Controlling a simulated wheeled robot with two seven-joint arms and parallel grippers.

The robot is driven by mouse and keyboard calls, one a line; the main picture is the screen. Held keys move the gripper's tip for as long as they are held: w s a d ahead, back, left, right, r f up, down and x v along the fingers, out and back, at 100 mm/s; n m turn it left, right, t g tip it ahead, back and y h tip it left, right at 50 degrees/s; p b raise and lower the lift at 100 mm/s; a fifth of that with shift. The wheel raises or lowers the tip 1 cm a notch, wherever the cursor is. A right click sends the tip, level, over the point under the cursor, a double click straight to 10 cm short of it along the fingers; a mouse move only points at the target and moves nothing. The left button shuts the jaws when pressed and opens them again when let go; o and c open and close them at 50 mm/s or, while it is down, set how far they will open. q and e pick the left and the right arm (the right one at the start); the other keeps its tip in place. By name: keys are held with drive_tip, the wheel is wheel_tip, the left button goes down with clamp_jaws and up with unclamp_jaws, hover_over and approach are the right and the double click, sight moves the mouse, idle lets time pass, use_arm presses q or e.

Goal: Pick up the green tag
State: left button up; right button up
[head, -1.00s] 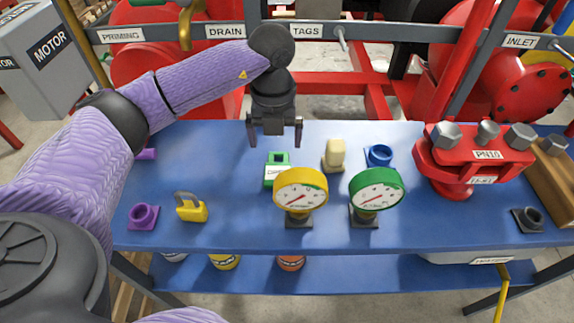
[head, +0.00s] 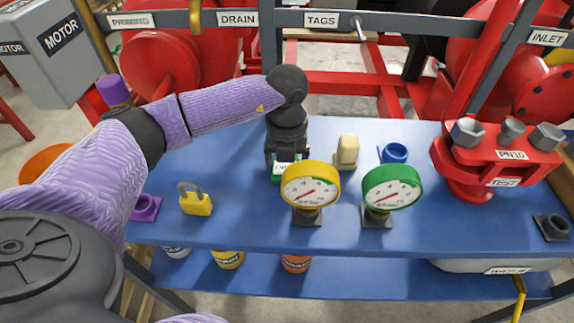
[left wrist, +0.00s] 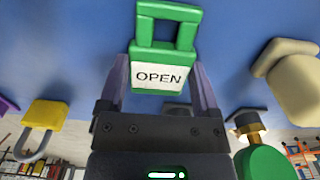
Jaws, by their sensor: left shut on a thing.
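The green tag (left wrist: 160,52) has a white panel reading OPEN and a square loop at its top. In the head view the tag (head: 278,178) is partly hidden by my gripper and the yellow gauge. My left gripper (head: 284,160) is low over the blue table, at the tag. In the left wrist view its fingers (left wrist: 160,85) are on both sides of the tag's white panel, shut on it. Whether the tag still touches the table is unclear. My right gripper is not in view.
A yellow gauge (head: 310,186) and a green gauge (head: 391,188) stand close in front. A cream block (head: 347,152) and blue ring (head: 393,152) are to the right. A yellow padlock (head: 195,199) and purple socket (head: 146,208) are to the left. A TAGS rail (head: 322,19) runs behind.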

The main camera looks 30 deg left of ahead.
sight(287, 165)
use_arm(q)
wheel_tip(287, 165, up, 10)
drive_tip(key=p, duration=0.3)
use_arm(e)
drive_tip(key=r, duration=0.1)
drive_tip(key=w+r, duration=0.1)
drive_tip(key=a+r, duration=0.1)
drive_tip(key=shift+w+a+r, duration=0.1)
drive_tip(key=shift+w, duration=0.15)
use_arm(q)
drive_tip(key=shift+r+p, duration=0.1)
drive_tip(key=shift+p, duration=0.2)
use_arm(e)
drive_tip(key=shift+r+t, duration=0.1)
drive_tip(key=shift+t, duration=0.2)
